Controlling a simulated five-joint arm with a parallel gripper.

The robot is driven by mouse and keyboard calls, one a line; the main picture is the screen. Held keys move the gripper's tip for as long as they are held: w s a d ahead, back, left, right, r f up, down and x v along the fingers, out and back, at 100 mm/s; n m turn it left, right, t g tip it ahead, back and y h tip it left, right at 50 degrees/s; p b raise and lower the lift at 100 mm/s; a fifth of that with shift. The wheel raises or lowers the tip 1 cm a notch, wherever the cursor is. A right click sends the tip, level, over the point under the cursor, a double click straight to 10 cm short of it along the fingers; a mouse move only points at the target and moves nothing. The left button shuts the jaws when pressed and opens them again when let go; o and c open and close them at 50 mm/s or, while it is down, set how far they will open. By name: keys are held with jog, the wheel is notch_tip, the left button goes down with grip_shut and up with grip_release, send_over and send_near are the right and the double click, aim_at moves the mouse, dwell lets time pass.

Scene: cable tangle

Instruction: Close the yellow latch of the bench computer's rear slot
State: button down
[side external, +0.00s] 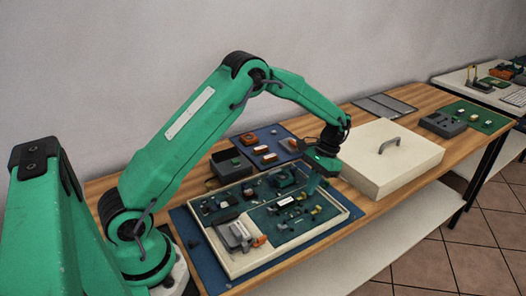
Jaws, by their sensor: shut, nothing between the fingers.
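The bench computer (283,246) is an open, shallow, pale case with dark green boards and many small parts inside. It lies on a blue mat at the front of the bench. A small yellowish part (317,209) shows on the right side of the board; it is too small to tell whether it is the slot's latch or how it stands. My gripper (313,184) is shut and empty, pointing down over the back right part of the case. I cannot tell whether its tips touch anything. It hides some parts behind it.
A pale lid (370,160) with a grey handle lies right of the case. Behind the case are a dark open box (230,167) and a blue tray (270,136) with orange parts. A grey block (442,124) sits at the far right. The bench's front edge is close to the case.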

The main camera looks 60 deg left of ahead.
jog(key=shift+s, duration=1)
jog(key=shift+r, duration=0.1)
jog(key=v, duration=1)
jog(key=shift+w+d, duration=0.1)
dwell(0.9)
